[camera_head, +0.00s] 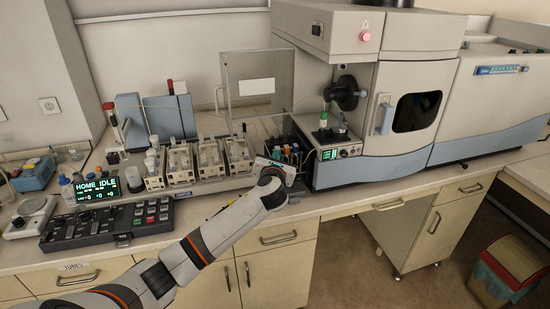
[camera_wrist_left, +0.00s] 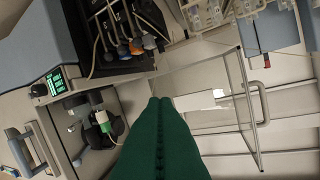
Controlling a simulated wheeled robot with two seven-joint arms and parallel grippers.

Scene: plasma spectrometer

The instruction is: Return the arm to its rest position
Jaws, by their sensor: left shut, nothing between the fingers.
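My left arm comes in from the lower left of the head view and reaches over the bench front. Its gripper end (camera_head: 275,168) is at the front of the bench, left of the spectrometer (camera_head: 330,50); its fingertips are not clear there. In the left wrist view the green fingers (camera_wrist_left: 160,101) are together, with nothing between them. They point toward the clear panel door (camera_wrist_left: 215,110) and appear apart from it. My right gripper is not in view.
A keypad (camera_head: 108,222) and a "HOME IDLE" display (camera_head: 97,188) stand at the left. Racks of bottles (camera_head: 180,165) fill the middle bench. A tube pump block (camera_wrist_left: 105,40) and a small box with a green screen (camera_head: 328,154) are near the gripper. A bin (camera_head: 507,270) stands on the floor.

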